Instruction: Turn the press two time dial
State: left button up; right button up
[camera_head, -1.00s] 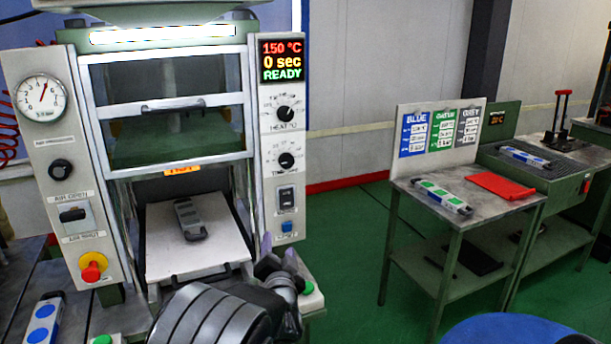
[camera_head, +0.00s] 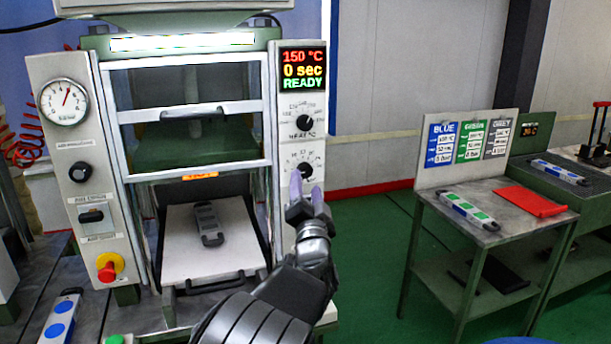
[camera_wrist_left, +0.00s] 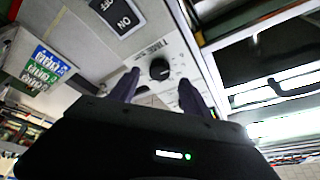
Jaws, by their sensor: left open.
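The press stands at the left of the head view with a control panel on its right post. The time dial (camera_head: 305,170) is a black knob below the heat dial (camera_head: 305,122); the time dial also shows in the left wrist view (camera_wrist_left: 159,69). The display (camera_head: 303,69) reads 150 °C, 0 sec, READY. Contact does not show. My right gripper is not in view.
A grey mould (camera_head: 208,223) lies on the press's white pull-out plate (camera_head: 180,262). A pressure gauge (camera_head: 63,102) and red emergency button (camera_head: 107,270) are on the left post.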

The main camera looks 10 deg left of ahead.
aim_at(305, 173)
pick_arm(q)
jog(key=x, duration=0.4)
jog(key=shift+w+p, duration=0.1)
jog(key=shift+p, duration=0.25)
jog(key=shift+c, duration=0.6)
grip_shut()
